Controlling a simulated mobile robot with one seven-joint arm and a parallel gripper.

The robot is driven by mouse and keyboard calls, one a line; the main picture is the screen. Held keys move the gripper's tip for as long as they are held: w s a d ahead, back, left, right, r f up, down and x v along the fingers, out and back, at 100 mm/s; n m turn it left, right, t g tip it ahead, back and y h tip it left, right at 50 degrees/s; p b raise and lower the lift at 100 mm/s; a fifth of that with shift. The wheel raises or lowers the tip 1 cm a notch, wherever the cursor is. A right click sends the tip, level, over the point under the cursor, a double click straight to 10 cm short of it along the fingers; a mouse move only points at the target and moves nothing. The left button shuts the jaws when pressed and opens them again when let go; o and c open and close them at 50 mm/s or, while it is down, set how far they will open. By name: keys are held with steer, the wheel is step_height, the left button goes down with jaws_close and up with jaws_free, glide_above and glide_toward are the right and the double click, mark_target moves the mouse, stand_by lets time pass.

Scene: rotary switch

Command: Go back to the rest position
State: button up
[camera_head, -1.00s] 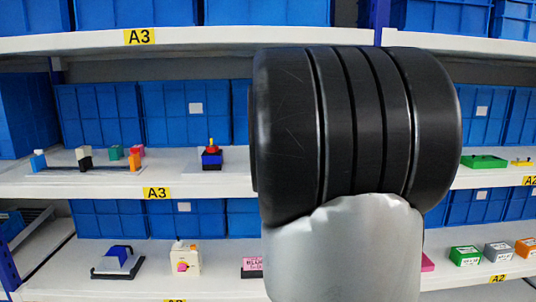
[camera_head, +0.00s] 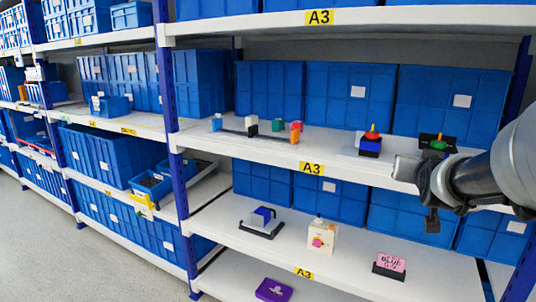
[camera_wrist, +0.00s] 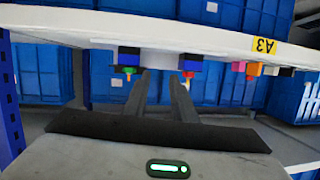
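My gripper (camera_head: 428,182) is at the right of the head view, in front of the shelf edge, with its arm coming in from the right. In the wrist view its two dark fingers (camera_wrist: 160,82) stand apart with nothing between them. A switch with a red knob on a blue and black block (camera_head: 370,144) stands on the middle shelf. A green-knobbed device (camera_head: 438,144) stands right of it, close behind my gripper in the head view. In the wrist view, which looks upside down, the red knob (camera_wrist: 188,74) and green knob (camera_wrist: 128,70) show beyond the fingers.
The middle shelf (camera_head: 225,137) also bears a slider row (camera_head: 252,126). The lower shelf (camera_head: 215,222) holds a blue-grey device (camera_head: 262,220), a cream box (camera_head: 321,236) and a pink sign (camera_head: 391,263). A blue upright (camera_head: 167,90) stands left. Floor (camera_head: 60,250) is clear at lower left.

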steer(key=s+a+f+n+g+y, duration=0.3)
steer(key=s+a+f+g, duration=0.15)
steer(key=s+a, duration=0.8)
steer(key=s+a+f+n+g+y, duration=0.25)
steer(key=s+a+f, duration=0.35)
steer(key=s+a, duration=0.6)
step_height(320, 180, up, 28)
steer(key=s+d+g+p, duration=0.1)
steer(key=p, duration=2.7)
steer(key=shift+s+d+f+y, duration=0.15)
steer(key=shift+s+f+y, duration=0.05)
steer(key=shift+s+y, duration=0.15)
